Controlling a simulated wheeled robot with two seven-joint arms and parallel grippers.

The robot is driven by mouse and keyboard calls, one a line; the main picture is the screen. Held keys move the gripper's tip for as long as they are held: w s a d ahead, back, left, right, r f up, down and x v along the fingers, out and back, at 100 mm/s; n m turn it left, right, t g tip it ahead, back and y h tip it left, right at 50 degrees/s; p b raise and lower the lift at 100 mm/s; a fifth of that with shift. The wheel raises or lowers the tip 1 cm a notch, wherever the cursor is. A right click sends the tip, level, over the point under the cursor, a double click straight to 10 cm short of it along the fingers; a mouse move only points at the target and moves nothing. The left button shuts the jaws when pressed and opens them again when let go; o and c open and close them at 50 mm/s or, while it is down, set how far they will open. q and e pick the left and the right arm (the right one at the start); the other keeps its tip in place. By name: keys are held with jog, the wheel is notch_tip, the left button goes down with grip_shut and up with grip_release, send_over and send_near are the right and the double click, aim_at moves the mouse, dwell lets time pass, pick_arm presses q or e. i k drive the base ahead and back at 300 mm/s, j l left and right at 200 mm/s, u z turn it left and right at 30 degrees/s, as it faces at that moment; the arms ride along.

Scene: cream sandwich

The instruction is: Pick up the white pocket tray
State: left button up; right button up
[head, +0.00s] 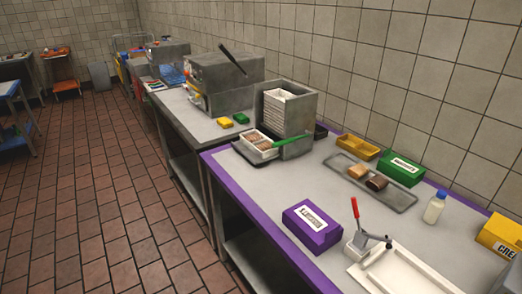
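A small white tray (271,153) with divided pockets sits on a dark tray (241,154) at the far left end of the purple-edged table. Brown pieces lie in its pockets. A green bar (291,141) lies at its right, in front of a grey metal holder (304,112). The holder contains a stack of white trays (283,95). A larger white rectangular tray or frame (385,284) lies at the near front, cut off by the bottom edge. I cannot tell from this view whether it has pockets. Neither of my grippers is in view.
On the table are a purple box (312,231), a red-handled press (357,238), a grey tray (398,200) with brown pieces, a green box (401,169), a yellow tray (357,146), a bottle (435,207) and a yellow box (500,236). The table's middle is clear. Tiled floor lies open at left.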

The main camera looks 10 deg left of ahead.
aim_at(264, 154)
jog(key=i+j, duration=1.1)
jog(key=j+u, duration=0.05)
jog(key=j, duration=0.05)
